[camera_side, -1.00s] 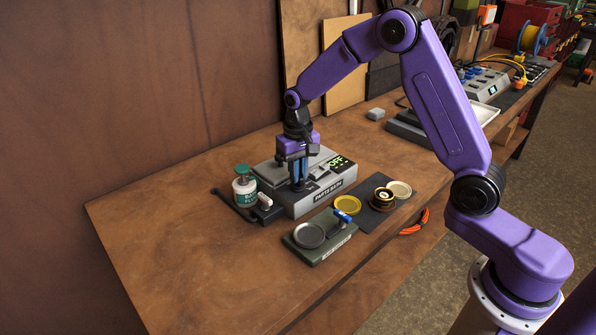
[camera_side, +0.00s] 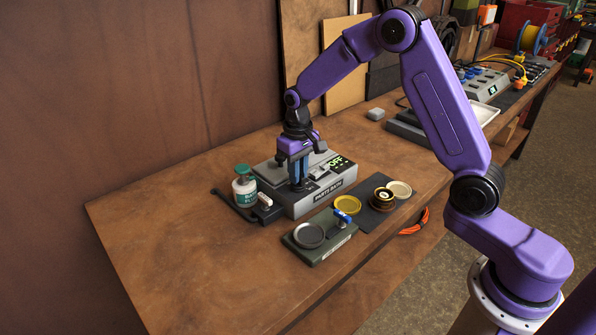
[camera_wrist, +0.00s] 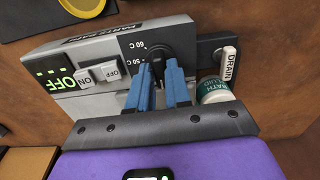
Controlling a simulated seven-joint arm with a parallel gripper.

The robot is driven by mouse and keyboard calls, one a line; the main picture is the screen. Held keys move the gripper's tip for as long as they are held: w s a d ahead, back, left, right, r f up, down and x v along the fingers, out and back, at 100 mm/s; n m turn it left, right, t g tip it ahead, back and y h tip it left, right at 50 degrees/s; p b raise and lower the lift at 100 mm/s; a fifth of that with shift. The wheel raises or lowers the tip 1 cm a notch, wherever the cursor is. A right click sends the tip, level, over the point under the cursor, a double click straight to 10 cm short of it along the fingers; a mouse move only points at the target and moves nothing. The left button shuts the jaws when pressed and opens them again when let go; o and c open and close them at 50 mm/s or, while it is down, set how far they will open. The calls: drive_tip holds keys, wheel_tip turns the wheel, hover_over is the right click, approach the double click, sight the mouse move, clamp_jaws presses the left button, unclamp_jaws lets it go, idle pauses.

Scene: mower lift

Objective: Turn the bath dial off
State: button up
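The bath dial (camera_wrist: 158,50) is a black round knob on the grey parts bath (camera_side: 325,196), with 60 C and 50 C marks beside it in the wrist view. My gripper (camera_wrist: 158,65) points down at it, its blue fingertips close together on either side of the dial's raised grip. They look shut on it, though the contact is partly hidden. The fingers hide part of the dial's scale. The green display (camera_wrist: 60,78) reads OFF; it also shows in the side view (camera_side: 340,162).
A bath fluid bottle (camera_side: 244,186) and the drain handle (camera_side: 265,199) stand left of the bath. A green-grey fixture (camera_side: 320,246) with a round dish and blue lever sits in front. Gold and cream discs lie on a dark mat (camera_side: 372,218). The table's left is clear.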

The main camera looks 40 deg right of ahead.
drive_tip(key=shift+o, duration=1.2)
wheel_tip(320, 180, up, 18)
drive_tip(key=shift+f, duration=0.25)
drive_tip(key=s+a+f+n, duration=0.1)
drive_tip(key=s+a+n, duration=0.2)
drive_tip(key=s, duration=0.5)
drive_tip(key=s+a+f+n, duration=0.2)
drive_tip(key=s+a+n, duration=0.1)
drive_tip(key=s, duration=0.5)
drive_tip(key=s+d+f+n, duration=0.2)
drive_tip(key=s+n, duration=0.1)
drive_tip(key=s, duration=0.7)
drive_tip(key=s+d+f+n, duration=0.2)
drive_tip(key=s+f+n, duration=0.1)
drive_tip(key=s, duration=0.6)
drive_tip(key=shift+s+d+f, duration=0.15)
drive_tip(key=shift+s+d, duration=0.15)
drive_tip(key=shift+s, duration=0.05)
